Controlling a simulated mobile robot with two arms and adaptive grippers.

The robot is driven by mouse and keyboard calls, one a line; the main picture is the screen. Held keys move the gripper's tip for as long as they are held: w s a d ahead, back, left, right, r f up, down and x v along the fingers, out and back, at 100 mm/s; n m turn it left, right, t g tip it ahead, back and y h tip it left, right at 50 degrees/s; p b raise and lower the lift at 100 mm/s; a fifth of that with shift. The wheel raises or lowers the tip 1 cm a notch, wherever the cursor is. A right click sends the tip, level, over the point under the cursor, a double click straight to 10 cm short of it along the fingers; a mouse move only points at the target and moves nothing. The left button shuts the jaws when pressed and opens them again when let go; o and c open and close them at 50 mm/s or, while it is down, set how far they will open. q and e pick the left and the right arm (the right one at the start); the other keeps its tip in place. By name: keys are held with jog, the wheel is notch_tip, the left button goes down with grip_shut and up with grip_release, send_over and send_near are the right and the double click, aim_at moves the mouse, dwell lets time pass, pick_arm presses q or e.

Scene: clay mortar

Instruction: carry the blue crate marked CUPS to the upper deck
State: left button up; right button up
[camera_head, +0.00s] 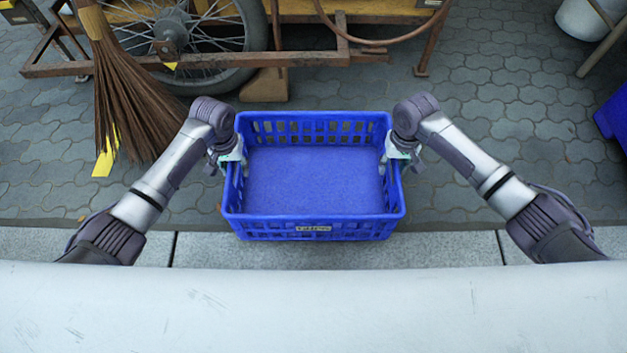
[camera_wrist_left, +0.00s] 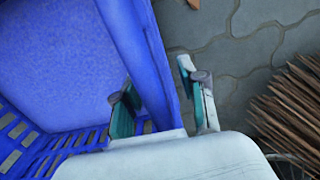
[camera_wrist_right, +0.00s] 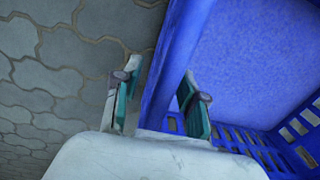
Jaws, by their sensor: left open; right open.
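The blue crate (camera_head: 312,215) is empty and sits level in the middle of the head view, with a small pale label on its near wall too small to read. My left gripper (camera_head: 228,158) is at its left wall. In the left wrist view the open fingers (camera_wrist_left: 155,95) straddle the crate's wall (camera_wrist_left: 140,45), one inside and one outside, with a gap at the outer finger. My right gripper (camera_head: 399,158) is at the right wall. In the right wrist view its open fingers (camera_wrist_right: 158,95) straddle that wall (camera_wrist_right: 175,60) the same way.
A wheeled cart (camera_head: 200,65) with a wooden wedge (camera_head: 264,86) stands behind the crate. A straw broom (camera_head: 128,95) leans at the left. Another blue object (camera_head: 612,118) is at the right edge. A pale surface (camera_head: 320,305) lies in front. Grey paving is open at the right.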

pick_arm(q)
jog(key=shift+f, duration=0.1)
pick_arm(e)
jog(key=shift+f, duration=0.1)
pick_arm(q)
grip_shut()
pick_arm(e)
grip_shut()
